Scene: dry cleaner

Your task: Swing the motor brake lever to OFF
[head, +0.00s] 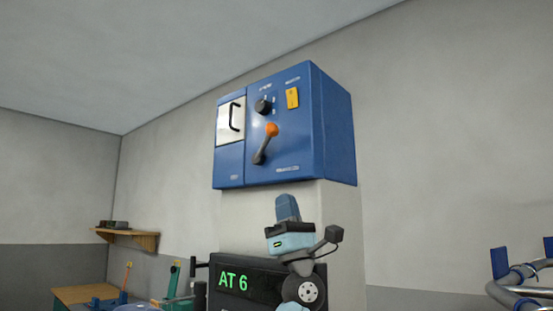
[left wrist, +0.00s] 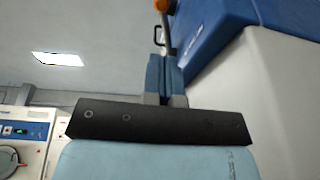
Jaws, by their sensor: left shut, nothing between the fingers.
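The motor brake lever is a dark grey arm with an orange knob (head: 266,143) on the front of a blue control box (head: 330,130). The lever leans up and slightly right in the head view. In the left wrist view the orange knob (left wrist: 161,6) shows at the top, beyond my fingertips. My left gripper (head: 288,205) is shut and empty, pointing up below the box. It also shows in the left wrist view (left wrist: 164,62), with its blue fingers together. A gap to the lever shows in the head view. The printed labels are too small to read. My right gripper is not in view.
The box also carries a black rotary knob (head: 262,106), a yellow switch (head: 292,98) and a white panel with a black handle (head: 231,118). A black display reading AT 6 (head: 233,281) stands below. A blue-grey rail (head: 520,285) is at the right. A wooden shelf (head: 130,237) hangs left.

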